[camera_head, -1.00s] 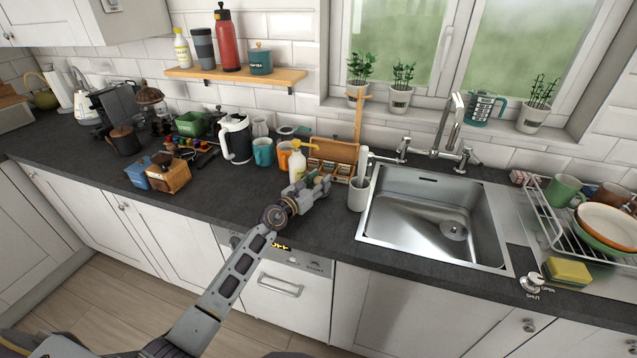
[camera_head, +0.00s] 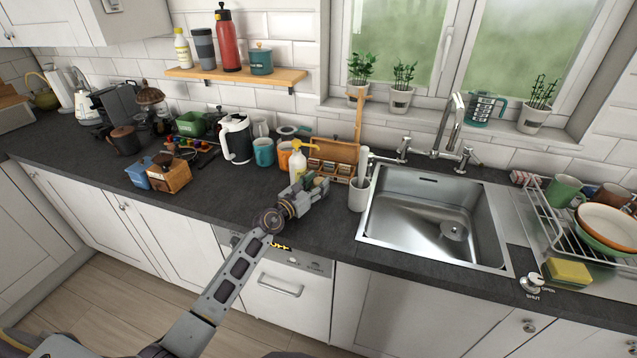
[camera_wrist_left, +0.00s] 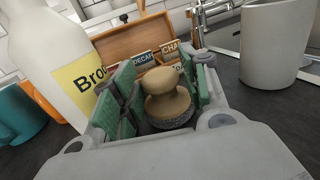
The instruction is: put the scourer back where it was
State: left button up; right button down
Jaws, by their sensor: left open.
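The scourer (camera_wrist_left: 168,100) appears to be the round item with a tan wooden knob and a grey, rough underside in the left wrist view. It sits between the green-padded fingers of my left gripper (camera_wrist_left: 160,92). The fingers are apart, with the knob standing between them. In the head view my left gripper (camera_head: 318,186) is low over the worktop, in front of the soap bottle and wooden box, and largely hides the scourer. Whether the scourer touches the worktop cannot be seen. My right gripper is not in view.
A white bottle (camera_wrist_left: 52,62) stands close left of the gripper, a wooden tea box (camera_wrist_left: 135,42) behind, and a grey cup (camera_head: 359,196) to the right. The sink (camera_head: 400,225) lies further right; a yellow-green sponge (camera_head: 568,272) sits by the dish rack.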

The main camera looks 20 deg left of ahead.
aim_at(316, 184)
pick_arm(q)
jog(key=shift+v, duration=1.55)
jog(key=shift+s+a, duration=0.2)
jog(key=shift+s, duration=0.5)
jog(key=shift+s+a, duration=0.25)
jog(key=shift+s, duration=0.4)
jog(key=shift+v, duration=1.05)
jog(key=shift+s+a, duration=0.2)
jog(key=shift+s, duration=0.45)
jog(key=shift+s+a, duration=0.15)
jog(key=shift+s, duration=0.4)
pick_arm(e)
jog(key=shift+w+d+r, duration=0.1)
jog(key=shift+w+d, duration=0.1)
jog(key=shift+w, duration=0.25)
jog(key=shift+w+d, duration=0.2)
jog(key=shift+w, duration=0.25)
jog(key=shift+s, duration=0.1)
